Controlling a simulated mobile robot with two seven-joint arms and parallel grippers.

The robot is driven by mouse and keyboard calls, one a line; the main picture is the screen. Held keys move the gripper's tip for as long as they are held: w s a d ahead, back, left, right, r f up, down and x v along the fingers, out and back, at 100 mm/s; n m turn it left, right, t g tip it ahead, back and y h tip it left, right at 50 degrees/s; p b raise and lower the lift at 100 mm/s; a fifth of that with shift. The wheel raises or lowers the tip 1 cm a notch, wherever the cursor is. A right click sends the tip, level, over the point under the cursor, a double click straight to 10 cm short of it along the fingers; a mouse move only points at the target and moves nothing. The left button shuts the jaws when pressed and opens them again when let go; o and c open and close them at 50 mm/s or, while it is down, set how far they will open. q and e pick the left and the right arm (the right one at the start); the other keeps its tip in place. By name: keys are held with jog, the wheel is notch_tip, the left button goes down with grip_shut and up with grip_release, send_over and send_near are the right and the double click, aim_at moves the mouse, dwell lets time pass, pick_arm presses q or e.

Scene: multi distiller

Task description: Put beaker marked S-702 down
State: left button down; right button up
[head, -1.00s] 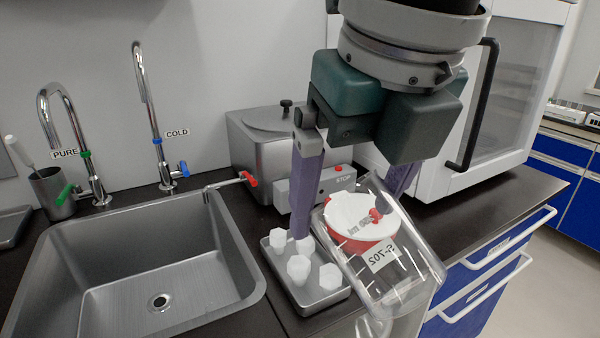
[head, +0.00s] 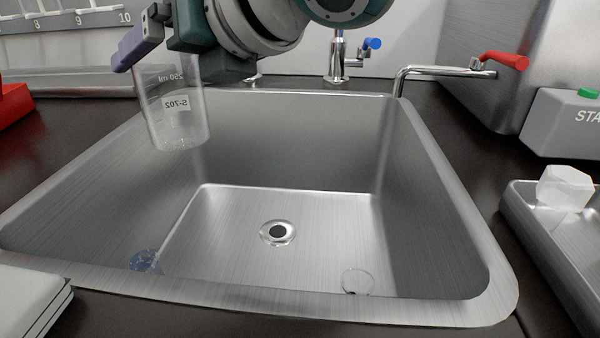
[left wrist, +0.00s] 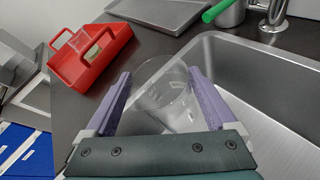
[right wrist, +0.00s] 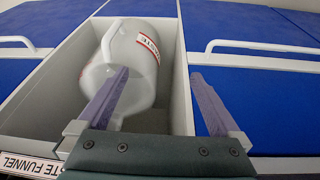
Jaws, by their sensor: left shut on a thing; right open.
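The clear beaker marked S-702 (head: 180,125) hangs nearly upright in my left gripper (head: 150,45) at the upper left of the head view. Its label reads mirrored, and it looks empty. In the head view it overlaps the sink's left wall. In the left wrist view the beaker (left wrist: 165,95) sits between the two purple fingers of the gripper (left wrist: 160,73), over the dark counter and sink rim; its height above them is unclear. My right gripper (right wrist: 158,75) is open in the right wrist view, in front of a white container.
The steel sink (head: 470,250) fills the middle of the head view. A red carrier (left wrist: 88,60) stands on the counter in the left wrist view. A tray with white pieces (head: 565,187) is at right. An open drawer holds the white container (right wrist: 135,55).

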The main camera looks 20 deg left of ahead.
pick_arm(q)
jog(key=f+b, duration=0.4)
jog(key=f, duration=0.2)
jog(key=f+b, duration=0.4)
jog(key=f, duration=0.3)
jog(key=f+b, duration=0.4)
jog(key=f, duration=0.3)
jog(key=shift+s+a+f, duration=0.1)
jog(key=shift+a, duration=0.15)
grip_release()
